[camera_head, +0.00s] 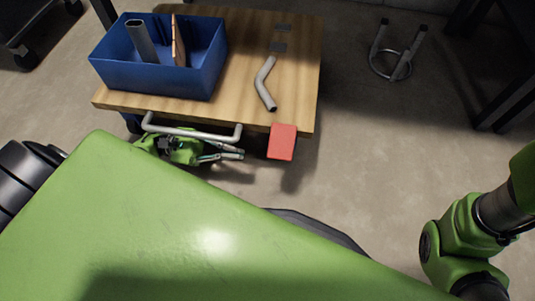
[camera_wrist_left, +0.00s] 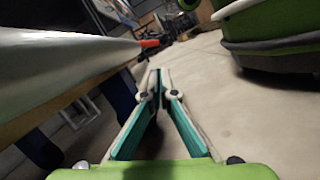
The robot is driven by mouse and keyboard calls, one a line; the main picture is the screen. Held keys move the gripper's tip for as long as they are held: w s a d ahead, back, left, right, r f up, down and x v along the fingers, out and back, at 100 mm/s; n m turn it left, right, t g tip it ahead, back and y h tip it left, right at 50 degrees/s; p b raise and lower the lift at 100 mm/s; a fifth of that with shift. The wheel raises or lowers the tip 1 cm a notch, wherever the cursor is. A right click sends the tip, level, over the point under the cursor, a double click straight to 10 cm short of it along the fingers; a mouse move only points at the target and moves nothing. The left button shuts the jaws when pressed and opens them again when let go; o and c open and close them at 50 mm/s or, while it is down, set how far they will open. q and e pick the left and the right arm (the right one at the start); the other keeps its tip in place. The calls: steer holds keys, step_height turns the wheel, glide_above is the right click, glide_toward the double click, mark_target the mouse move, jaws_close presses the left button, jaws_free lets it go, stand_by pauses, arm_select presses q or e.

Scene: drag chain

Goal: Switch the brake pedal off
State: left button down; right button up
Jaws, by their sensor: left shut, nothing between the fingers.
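The brake pedal (camera_head: 282,142) is a red, flat block that sticks out from the front right edge of the wooden cart (camera_head: 235,60). It also shows in the left wrist view as a small orange-red shape (camera_wrist_left: 150,43) beyond the fingertips. My left gripper (camera_head: 238,153) is low at the cart's front, under the handle, with its fingers pointing right towards the pedal. A small gap shows between the fingertips and the pedal. In the left wrist view its fingers (camera_wrist_left: 155,82) meet at the tips with nothing between them. My right gripper is out of view.
A grey handle (camera_head: 190,133) runs along the cart's front, above my left gripper. A blue bin (camera_head: 160,78) holding parts and a bent grey pipe (camera_head: 265,84) rest on the cart top.

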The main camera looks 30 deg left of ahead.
mark_target(282, 142)
arm_select(q)
steer(key=b+x, duration=0.1)
steer(key=x, duration=0.8)
steer(key=shift+d+b, duration=0.35)
steer(key=shift+r, duration=0.1)
